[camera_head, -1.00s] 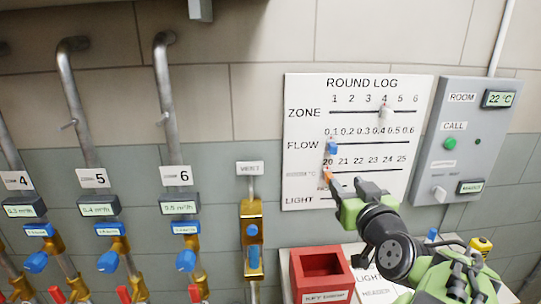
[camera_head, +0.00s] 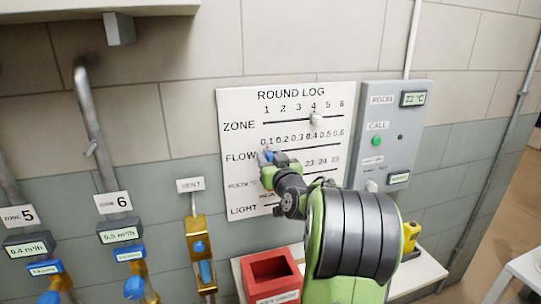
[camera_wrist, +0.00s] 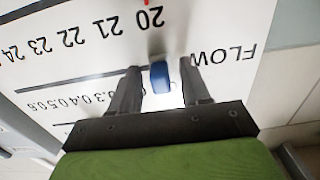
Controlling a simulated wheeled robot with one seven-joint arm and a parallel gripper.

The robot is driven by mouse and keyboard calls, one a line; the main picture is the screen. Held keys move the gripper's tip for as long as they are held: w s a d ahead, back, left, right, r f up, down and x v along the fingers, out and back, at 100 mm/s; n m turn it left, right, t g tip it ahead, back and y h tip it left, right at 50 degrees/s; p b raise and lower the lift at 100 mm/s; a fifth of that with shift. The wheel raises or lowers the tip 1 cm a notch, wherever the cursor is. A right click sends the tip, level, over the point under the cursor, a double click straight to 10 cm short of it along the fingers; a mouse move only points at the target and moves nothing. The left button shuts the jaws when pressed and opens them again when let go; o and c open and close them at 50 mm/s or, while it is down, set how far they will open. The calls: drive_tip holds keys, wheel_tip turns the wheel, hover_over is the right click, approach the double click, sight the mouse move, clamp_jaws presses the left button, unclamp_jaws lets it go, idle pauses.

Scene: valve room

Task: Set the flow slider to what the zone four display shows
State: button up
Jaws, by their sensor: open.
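The round log board (camera_head: 241,109) hangs on the wall with ZONE, FLOW, room temperature and LIGHT rows. The blue flow slider knob (camera_wrist: 160,77) is at the low end of its row, near 0.1. My gripper (camera_head: 267,160) is at the FLOW row and partly covers the knob in the head view. In the wrist view my gripper (camera_wrist: 161,67) is open, with one finger on each side of the knob and small gaps visible. The zone four display is out of view now. The white zone slider knob (camera_head: 316,119) is at 4.
The zone 5 display (camera_head: 27,249) reads about 0.4 and the zone 6 display (camera_head: 121,235) about 0.5. A red box (camera_head: 272,275) stands on a shelf below the board. A grey room panel (camera_head: 388,140) is right of the board.

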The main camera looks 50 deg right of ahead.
sight(297, 150)
drive_tip(key=shift+w+d, duration=0.1)
drive_tip(key=shift+w, duration=0.1)
clamp_jaws()
drive_tip(key=s+d+b, duration=0.1)
drive_tip(key=d, duration=0.1)
drive_tip(key=s+d+b, duration=0.1)
drive_tip(key=s+d, duration=0.1)
drive_tip(key=d, duration=0.1)
drive_tip(key=s+d+b, duration=0.1)
drive_tip(key=d, duration=0.2)
drive_tip(key=shift+s, duration=0.25)
drive_tip(key=shift+a, duration=0.1)
unclamp_jaws()
